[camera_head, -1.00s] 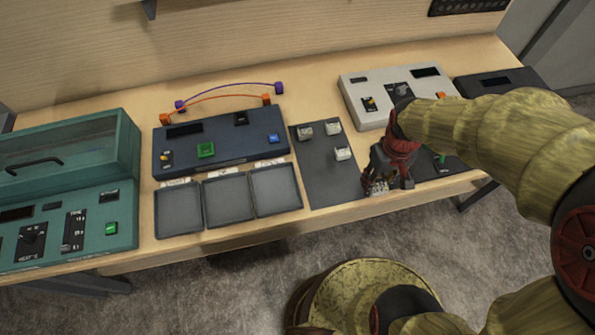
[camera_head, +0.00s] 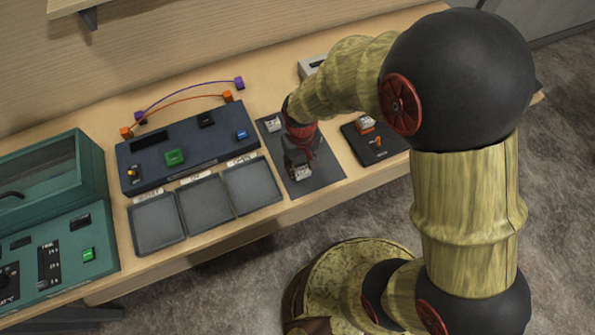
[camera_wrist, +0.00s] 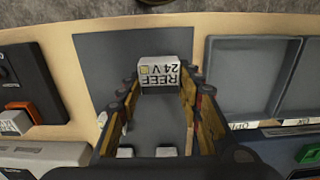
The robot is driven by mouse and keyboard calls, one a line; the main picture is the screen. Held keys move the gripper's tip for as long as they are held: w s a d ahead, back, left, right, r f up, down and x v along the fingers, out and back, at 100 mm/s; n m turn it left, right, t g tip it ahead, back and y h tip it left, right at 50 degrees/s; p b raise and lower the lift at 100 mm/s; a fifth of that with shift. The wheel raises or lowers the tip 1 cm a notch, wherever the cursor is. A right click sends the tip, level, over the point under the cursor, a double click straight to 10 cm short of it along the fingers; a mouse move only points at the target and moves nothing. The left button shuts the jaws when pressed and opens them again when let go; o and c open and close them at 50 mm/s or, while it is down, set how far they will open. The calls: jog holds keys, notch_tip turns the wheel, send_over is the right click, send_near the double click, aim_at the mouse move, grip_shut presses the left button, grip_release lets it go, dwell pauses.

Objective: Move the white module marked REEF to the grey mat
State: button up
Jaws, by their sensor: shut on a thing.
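The white module marked REEF 24 V (camera_wrist: 166,72) is between the fingers of my gripper (camera_wrist: 165,92) in the wrist view. In the head view my gripper (camera_head: 301,166) points down over the front part of the grey mat, shut on the white module (camera_head: 302,174). The grey mat (camera_head: 325,178) lies on the wooden table and also shows in the wrist view (camera_wrist: 95,50). I cannot tell whether the module touches the mat. Another white module (camera_head: 273,125) sits at the mat's back; the wrist view shows two small white modules (camera_wrist: 166,152) there.
Three grey trays (camera_head: 205,203) lie left of the mat, below a dark blue console (camera_head: 190,145). A black panel (camera_head: 385,150) with orange parts is to the right. A green console (camera_head: 60,240) stands far left. The table's front edge is close to the mat.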

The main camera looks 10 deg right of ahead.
aim_at(298, 172)
jog(key=shift+w+a+f, duration=0.1)
jog(key=shift+a+f, duration=0.1)
jog(key=shift+f, duration=0.8)
jog(key=shift+w+a+f, duration=0.1)
jog(key=shift+a+f, duration=0.05)
jog(key=shift+f, duration=0.85)
jog(key=shift+b, duration=0.3)
jog(key=shift+f, duration=0.2)
jog(key=o, duration=1.2)
jog(key=shift+c, duration=0.2)
jog(key=shift+r, duration=0.15)
notch_tip(298, 172, up, 12)
jog(key=shift+r+p, duration=0.25)
jog(key=shift+p, duration=0.6)
jog(key=s+d+r+m+t, duration=0.1)
jog(key=s+d+r+t, duration=0.1)
jog(key=s+d+r, duration=0.2)
jog(key=s+d+r+m+t, duration=0.1)
jog(key=s+d+r, duration=0.3)
jog(key=r, duration=0.6)
jog(key=s+d+r+m+t, duration=0.1)
jog(key=s+d+r, duration=0.3)
jog(key=r, duration=0.4)
jog(key=shift+s+d+t, duration=0.25)
jog(key=shift+d+t, duration=0.05)
jog(key=shift+t, duration=0.5)
